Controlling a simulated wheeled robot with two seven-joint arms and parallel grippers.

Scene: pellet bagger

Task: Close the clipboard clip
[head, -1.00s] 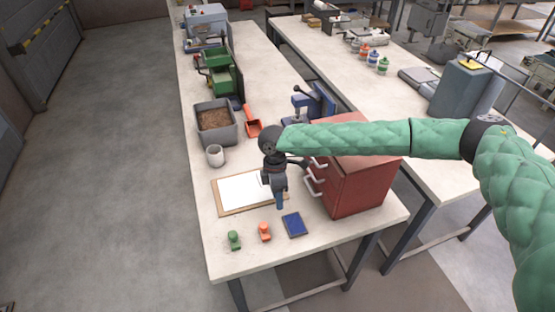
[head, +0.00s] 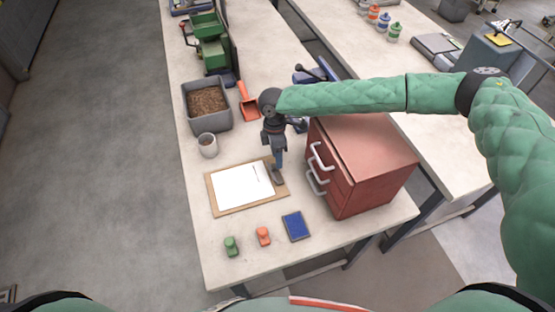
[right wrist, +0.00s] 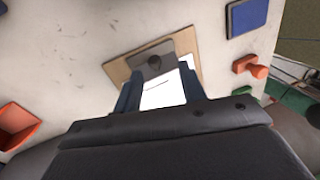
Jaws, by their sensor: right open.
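The clipboard (head: 212,205) lies flat on the near part of the table, a brown board with white paper (head: 240,186) on it. Its dark grey clip (head: 278,178) is at the board's right edge. In the right wrist view the clip (right wrist: 152,64) shows between my fingers, on the edge of the board (right wrist: 117,71). I cannot tell whether the clip is raised or flat. My right gripper (head: 278,164) is open and points down just above and behind the clip; contact cannot be made out. It also shows in the right wrist view (right wrist: 157,84). My left gripper is out of view.
A red drawer cabinet (head: 370,150) with pale handles stands close on the right. A blue pad (head: 296,226), an orange stamp (head: 263,236) and a green stamp (head: 231,246) lie in front. A cup (head: 208,145), a grey bin (head: 188,110) and an orange scoop (head: 249,106) stand behind.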

